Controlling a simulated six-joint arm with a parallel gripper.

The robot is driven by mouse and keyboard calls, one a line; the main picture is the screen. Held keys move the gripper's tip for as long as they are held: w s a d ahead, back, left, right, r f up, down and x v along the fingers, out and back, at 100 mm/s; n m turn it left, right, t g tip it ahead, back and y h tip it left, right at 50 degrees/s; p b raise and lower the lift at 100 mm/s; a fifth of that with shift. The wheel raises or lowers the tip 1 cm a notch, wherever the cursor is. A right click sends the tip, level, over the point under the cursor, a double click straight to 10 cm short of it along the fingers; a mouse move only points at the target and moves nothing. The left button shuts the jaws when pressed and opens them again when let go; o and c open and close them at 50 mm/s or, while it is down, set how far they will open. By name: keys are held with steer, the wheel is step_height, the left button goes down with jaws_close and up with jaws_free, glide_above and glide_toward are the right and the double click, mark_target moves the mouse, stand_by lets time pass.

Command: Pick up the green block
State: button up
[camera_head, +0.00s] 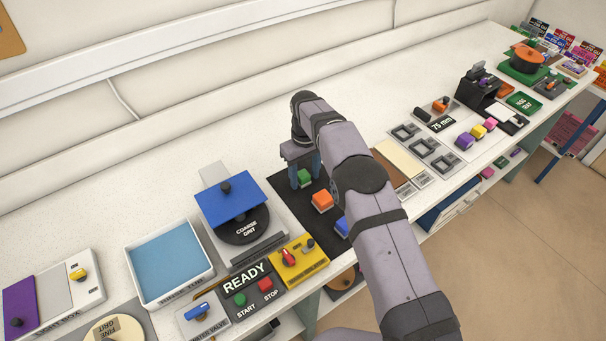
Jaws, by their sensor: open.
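The green block (304,178) sits on a black mat (287,200) on the white bench. My gripper (305,172) points down over it, with its fingers open. One blue-grey finger shows on each side of the green block in the picture. I cannot tell whether either finger touches it. The gripper body hides the space above the block. An orange block (322,201) and a blue block (342,227) stand on the same mat, nearer the front edge. My arm partly covers the blue one.
Left of the mat is a coarse grit machine (240,228) with a blue plate. A yellow switch box (299,262) stands at the front. A rinse tub (169,262) is farther left. Grey square fixtures (425,147) lie right of my arm. The bench behind my gripper is clear.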

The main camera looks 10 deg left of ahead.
mark_target(305, 176)
steer(key=shift+f, duration=0.4)
steer(key=c, duration=1.2)
steer(key=shift+r, duration=0.1)
steer(key=shift+w+r+b, duration=0.1)
steer(key=shift+r+b, duration=0.25)
steer(key=shift+r, duration=0.15)
step_height(305, 176, up, 9)
steer(key=shift+f+b, duration=0.1)
steer(key=shift+b, duration=0.8)
